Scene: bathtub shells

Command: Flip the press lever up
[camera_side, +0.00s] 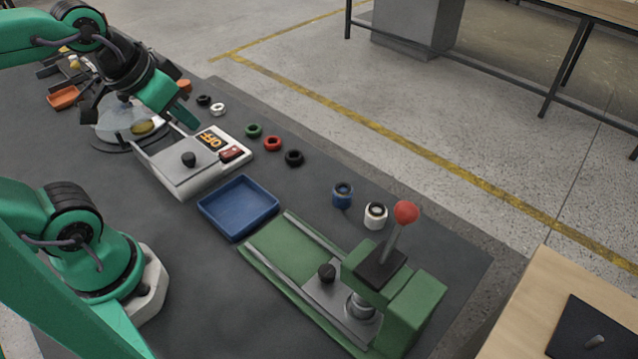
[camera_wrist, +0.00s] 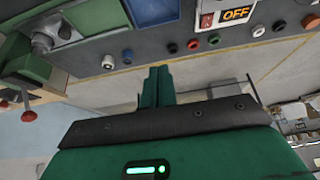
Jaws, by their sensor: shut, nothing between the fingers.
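The press is a green machine (camera_side: 415,306) at the lower right of the side view. Its lever, a grey rod with a red ball knob (camera_side: 406,212), rises from a dark block and leans slightly right. In the wrist view the red knob (camera_wrist: 29,116) is at the left edge, beside the green press body (camera_wrist: 26,68). My gripper (camera_side: 187,118) is shut and empty, above the scale end of the table, far from the lever. Its closed fingers (camera_wrist: 158,72) show in the wrist view.
A white device with an OFF display (camera_side: 212,139) is near my gripper. A blue tray (camera_side: 238,207) lies between it and the press. Several coloured rings lie behind. A blue cup (camera_side: 342,195) and a white cup (camera_side: 375,215) stand near the lever.

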